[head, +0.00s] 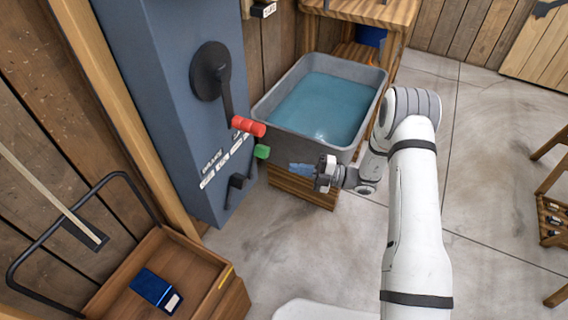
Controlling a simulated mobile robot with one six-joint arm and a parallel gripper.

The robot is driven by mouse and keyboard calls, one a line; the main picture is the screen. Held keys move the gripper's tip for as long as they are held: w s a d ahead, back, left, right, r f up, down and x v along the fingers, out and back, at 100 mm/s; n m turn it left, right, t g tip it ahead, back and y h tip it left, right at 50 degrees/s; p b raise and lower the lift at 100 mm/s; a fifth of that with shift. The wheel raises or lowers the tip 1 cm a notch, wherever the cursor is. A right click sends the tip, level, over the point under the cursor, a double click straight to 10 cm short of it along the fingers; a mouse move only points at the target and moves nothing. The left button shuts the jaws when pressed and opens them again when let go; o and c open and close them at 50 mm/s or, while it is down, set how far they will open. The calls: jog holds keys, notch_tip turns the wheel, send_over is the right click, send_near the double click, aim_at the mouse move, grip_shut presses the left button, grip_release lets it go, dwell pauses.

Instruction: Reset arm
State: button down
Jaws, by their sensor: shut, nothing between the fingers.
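My gripper (301,170) is at the end of my white arm, near the middle of the view. Its bluish fingers point left and are shut with nothing between them. It hangs in front of the near side of the grey basin. The arm reaches up from the bottom right and bends back left at the elbow.
A blue-grey cabinet (165,85) on the left carries a black crank with a red handle (248,126) and a green-ended lever (262,152). A grey basin (370,78) holds teal liquid. A wooden cart (195,258) holds a blue item (152,288).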

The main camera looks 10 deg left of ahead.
jog(key=shift+d, duration=0.4)
jog(key=shift+s+r, duration=0.1)
